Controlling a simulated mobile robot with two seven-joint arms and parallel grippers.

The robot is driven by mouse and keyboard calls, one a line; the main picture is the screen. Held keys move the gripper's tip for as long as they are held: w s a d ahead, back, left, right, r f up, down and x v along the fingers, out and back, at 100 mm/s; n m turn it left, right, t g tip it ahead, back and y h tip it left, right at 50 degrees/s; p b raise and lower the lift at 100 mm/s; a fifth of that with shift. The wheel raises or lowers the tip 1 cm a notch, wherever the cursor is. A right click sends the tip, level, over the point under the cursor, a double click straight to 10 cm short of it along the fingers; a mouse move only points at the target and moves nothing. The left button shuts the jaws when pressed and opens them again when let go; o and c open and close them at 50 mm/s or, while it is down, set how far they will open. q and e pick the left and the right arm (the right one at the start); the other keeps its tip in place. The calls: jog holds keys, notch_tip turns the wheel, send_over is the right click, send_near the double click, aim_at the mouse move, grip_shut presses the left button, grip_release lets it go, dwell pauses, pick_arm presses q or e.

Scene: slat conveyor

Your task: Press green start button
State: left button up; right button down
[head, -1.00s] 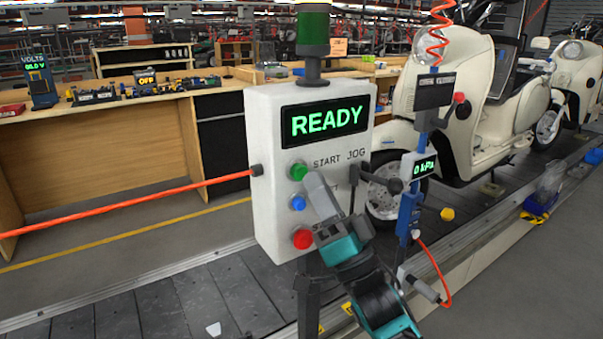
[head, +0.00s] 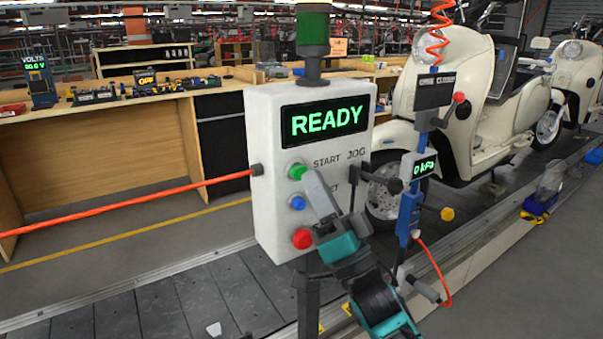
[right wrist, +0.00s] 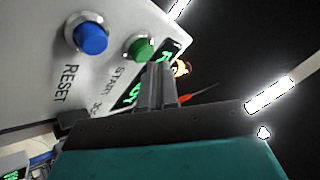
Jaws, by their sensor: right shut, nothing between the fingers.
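The white control box (head: 270,215) stands on a post with a display (head: 325,119) that reads READY in green. Its green start button (head: 297,171) sits at the top of a column, above a blue button (head: 298,203) and a red button (head: 302,238). My right gripper (head: 311,176) is shut and empty, its tips just right of the green button. In the right wrist view the green button (right wrist: 139,50) shows beside the fingertips (right wrist: 160,68); I cannot tell whether they touch. The blue reset button (right wrist: 88,35) is left of it. My left gripper is not seen.
A red cord (head: 130,203) runs left from the box. A blue tool stand (head: 408,200) with a red coiled hose is close on the right, before a cream scooter (head: 470,115). The slat conveyor (head: 130,312) runs below. A workbench (head: 90,170) stands at left.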

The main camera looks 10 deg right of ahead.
jog(key=shift+w+a, duration=0.1)
jog(key=shift+w, duration=0.2)
dwell(0.4)
